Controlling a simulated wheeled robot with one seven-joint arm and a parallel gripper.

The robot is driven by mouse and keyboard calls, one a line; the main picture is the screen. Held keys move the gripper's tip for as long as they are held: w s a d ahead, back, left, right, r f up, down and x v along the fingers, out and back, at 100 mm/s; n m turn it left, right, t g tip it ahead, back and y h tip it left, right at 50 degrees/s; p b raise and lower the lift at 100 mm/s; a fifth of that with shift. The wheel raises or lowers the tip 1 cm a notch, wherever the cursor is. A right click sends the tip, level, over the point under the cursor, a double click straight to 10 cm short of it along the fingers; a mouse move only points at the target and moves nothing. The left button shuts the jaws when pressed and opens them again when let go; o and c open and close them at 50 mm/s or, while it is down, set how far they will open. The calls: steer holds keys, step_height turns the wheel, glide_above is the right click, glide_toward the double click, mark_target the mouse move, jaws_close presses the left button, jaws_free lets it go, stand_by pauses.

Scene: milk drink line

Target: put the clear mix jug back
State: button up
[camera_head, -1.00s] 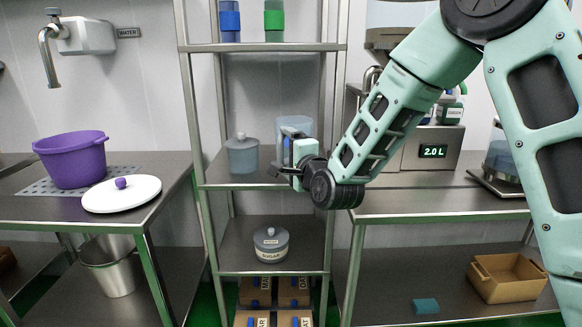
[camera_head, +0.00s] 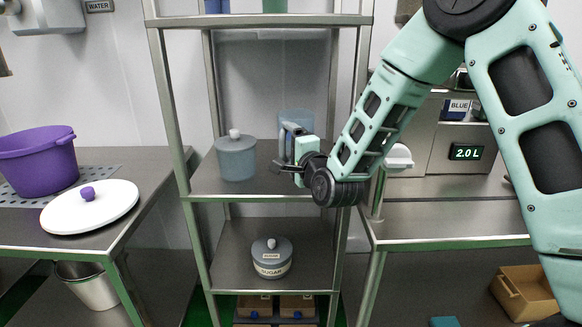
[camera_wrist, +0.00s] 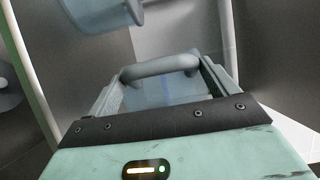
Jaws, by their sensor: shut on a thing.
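The clear mix jug (camera_head: 297,123) is a translucent bluish vessel in the head view, over the right part of the rack's middle shelf (camera_head: 215,188). My gripper (camera_head: 287,152) is in front of it and covers its lower part, so I cannot tell whether its base touches the shelf. In the wrist view, my gripper (camera_wrist: 160,85) is shut on the jug's grey handle (camera_wrist: 160,67). Part of the jug's clear body (camera_wrist: 150,95) shows below the handle.
A lidded grey canister (camera_head: 237,158) stands left of the jug on the same shelf. A sugar jar (camera_head: 272,258) sits on the shelf below. The rack's metal posts (camera_head: 168,100) flank the shelf. A purple pot (camera_head: 38,165) and white lid (camera_head: 88,208) are on the left table.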

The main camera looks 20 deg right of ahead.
steer(key=shift+f, duration=2.45)
steer(key=shift+f, duration=0.15)
steer(key=o, duration=1.5)
steer(key=shift+s+d, duration=0.1)
steer(key=shift+s, duration=0.3)
steer(key=s+d+p, duration=0.1)
steer(key=s+p, duration=0.4)
steer(key=s, duration=0.6)
steer(key=shift+d, duration=0.15)
